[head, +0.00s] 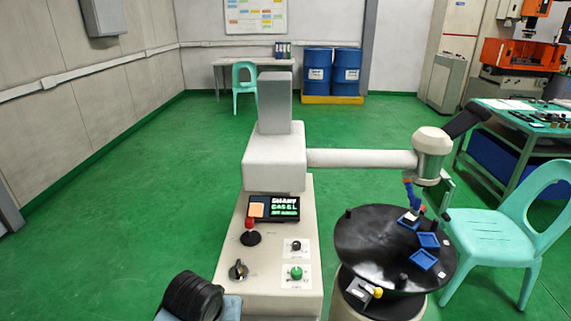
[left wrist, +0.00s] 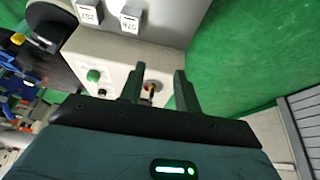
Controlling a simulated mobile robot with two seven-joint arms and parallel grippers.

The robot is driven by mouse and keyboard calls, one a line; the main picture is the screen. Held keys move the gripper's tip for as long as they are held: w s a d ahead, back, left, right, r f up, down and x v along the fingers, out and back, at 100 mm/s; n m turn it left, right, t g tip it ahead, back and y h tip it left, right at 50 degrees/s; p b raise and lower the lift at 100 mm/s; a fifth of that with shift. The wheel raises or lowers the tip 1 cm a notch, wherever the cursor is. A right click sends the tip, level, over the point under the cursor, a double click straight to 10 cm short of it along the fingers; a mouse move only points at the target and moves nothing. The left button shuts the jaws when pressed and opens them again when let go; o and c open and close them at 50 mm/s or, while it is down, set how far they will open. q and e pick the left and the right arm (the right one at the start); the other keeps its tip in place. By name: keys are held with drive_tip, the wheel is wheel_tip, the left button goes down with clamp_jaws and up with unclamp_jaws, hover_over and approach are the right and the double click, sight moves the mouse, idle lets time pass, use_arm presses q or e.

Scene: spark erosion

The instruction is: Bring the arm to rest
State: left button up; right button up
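A beige machine console (head: 230,290) stands in the middle of the head view, with a grey column (head: 274,100) behind it. A white horizontal arm (head: 360,158) reaches right from the machine to a cylindrical head (head: 430,160), with a blue tip above a round black table (head: 365,245). In the left wrist view my left gripper (left wrist: 158,82) has its two fingers apart. A small brownish knob-like part (left wrist: 151,88) shows between them; I cannot tell whether they touch it. A green button (left wrist: 93,75) is to its left. My right gripper is not in view.
Blue trays (head: 422,261) lie on the round table. A red-topped control (head: 250,228), a black knob (head: 238,270) and a small screen (head: 275,208) are on the console. A mint chair (head: 500,240) and a workbench (head: 515,130) stand right. The green floor at left is clear.

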use_arm(q)
drive_tip(key=shift+m+t+h, duration=0.3)
drive_tip(key=shift+t+h, duration=0.6)
drive_tip(key=s+f, duration=0.2)
drive_tip(key=f, duration=0.2)
drive_tip(key=s+a+f, duration=0.1)
drive_tip(key=s+f, duration=0.1)
drive_tip(key=f, duration=0.2)
drive_tip(key=s+f, duration=0.3)
drive_tip(key=f, duration=0.2)
drive_tip(key=shift+a, duration=0.4)
drive_tip(key=s+a+f+t, duration=0.1)
drive_tip(key=s+a+f, duration=0.1)
drive_tip(key=s, duration=0.5)
drive_tip(key=s+a+f+m+t, duration=0.1)
drive_tip(key=s+a+f+t, duration=0.1)
drive_tip(key=s, duration=0.4)
drive_tip(key=shift+s+a+f, duration=0.35)
drive_tip(key=shift+a+f, duration=0.2)
drive_tip(key=shift+a, duration=0.1)
